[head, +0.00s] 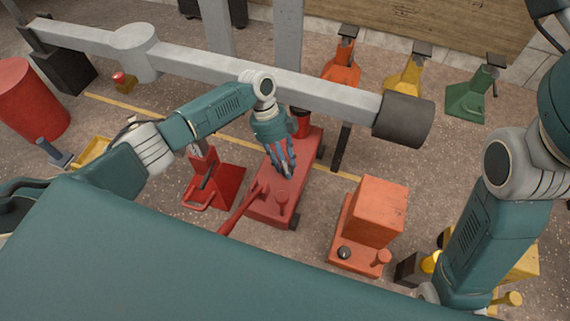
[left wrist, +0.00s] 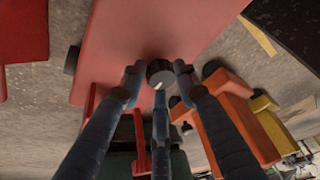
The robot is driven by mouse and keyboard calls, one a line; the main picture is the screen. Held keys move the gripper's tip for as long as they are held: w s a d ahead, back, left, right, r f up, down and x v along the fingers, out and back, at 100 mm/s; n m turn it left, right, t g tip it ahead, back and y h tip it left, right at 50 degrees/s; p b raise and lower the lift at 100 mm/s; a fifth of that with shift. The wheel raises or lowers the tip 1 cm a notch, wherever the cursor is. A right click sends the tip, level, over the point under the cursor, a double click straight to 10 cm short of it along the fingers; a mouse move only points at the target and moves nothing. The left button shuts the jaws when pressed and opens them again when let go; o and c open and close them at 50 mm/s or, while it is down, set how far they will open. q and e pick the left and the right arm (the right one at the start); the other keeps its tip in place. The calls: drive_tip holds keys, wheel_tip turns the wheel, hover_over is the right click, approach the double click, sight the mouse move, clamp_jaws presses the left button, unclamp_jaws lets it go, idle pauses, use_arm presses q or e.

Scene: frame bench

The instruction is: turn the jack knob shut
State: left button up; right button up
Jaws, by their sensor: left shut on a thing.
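The red floor jack (head: 307,155) stands on the floor near the middle of the head view, with its red handle (head: 239,213) reaching toward me. My left gripper (head: 286,172) is over the jack's flat top with its fingers pointing down. In the left wrist view the dark round knob (left wrist: 160,72) sits on the red jack plate (left wrist: 195,25), between the fingertips of my left gripper (left wrist: 158,78). The fingers are shut on it. In the head view the fingers hide the knob. My right gripper does not show; only my right arm does.
An orange jack (head: 375,212) with a dark knob (head: 344,253) stands to the right. A red stand (head: 213,183) is close on the left. A grey beam (head: 215,68) crosses behind the red jack. Orange, yellow and green stands (head: 467,97) are at the back.

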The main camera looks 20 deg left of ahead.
use_arm(q)
drive_tip(key=o, duration=1.1)
drive_tip(key=shift+w+d+r, duration=0.25)
drive_tip(key=shift+d, duration=0.15)
drive_tip(key=shift+s+f, duration=0.1)
drive_tip(key=shift+a, duration=0.15)
drive_tip(key=v, duration=1.2)
drive_tip(key=shift+s+f, duration=0.1)
